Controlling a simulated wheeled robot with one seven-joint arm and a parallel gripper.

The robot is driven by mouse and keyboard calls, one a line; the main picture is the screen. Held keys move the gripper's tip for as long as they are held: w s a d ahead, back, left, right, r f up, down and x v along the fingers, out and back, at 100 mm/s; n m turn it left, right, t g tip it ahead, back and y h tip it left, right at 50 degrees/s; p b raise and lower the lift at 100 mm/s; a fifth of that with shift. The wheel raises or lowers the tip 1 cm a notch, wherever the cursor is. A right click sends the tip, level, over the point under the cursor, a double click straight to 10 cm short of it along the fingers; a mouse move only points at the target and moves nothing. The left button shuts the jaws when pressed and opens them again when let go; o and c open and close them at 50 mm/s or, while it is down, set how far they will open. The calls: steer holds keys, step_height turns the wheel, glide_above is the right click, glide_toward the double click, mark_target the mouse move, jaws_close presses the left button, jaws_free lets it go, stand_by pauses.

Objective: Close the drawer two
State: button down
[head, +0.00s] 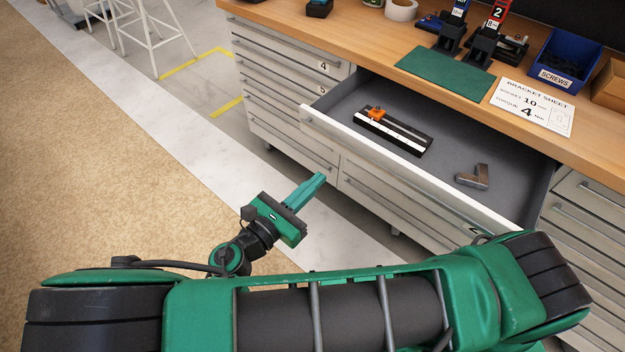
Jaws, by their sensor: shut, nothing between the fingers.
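A wide drawer (400,148) stands pulled open from the workbench, with its white front panel turned toward me. A label on its front at the lower right looks like a 2, partly hidden by my arm. Inside lie a dark rail-like tool with an orange part (393,131) and a small grey metal bracket (472,176). My gripper (318,178) is shut and empty. It is in front of the bench, left of and apart from the drawer front, pointing up and right. The drawer front's right end is hidden behind my green arm.
The wooden bench top (330,32) carries a green mat (445,72), a paper sheet (533,106) and a blue screws bin (562,62). Shut drawers (290,95) flank the open one. White stools (150,30) stand at the back left. The floor at left is clear.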

steer(key=x, duration=1)
steer(key=shift+w+d, duration=0.25)
steer(key=shift+d, duration=0.05)
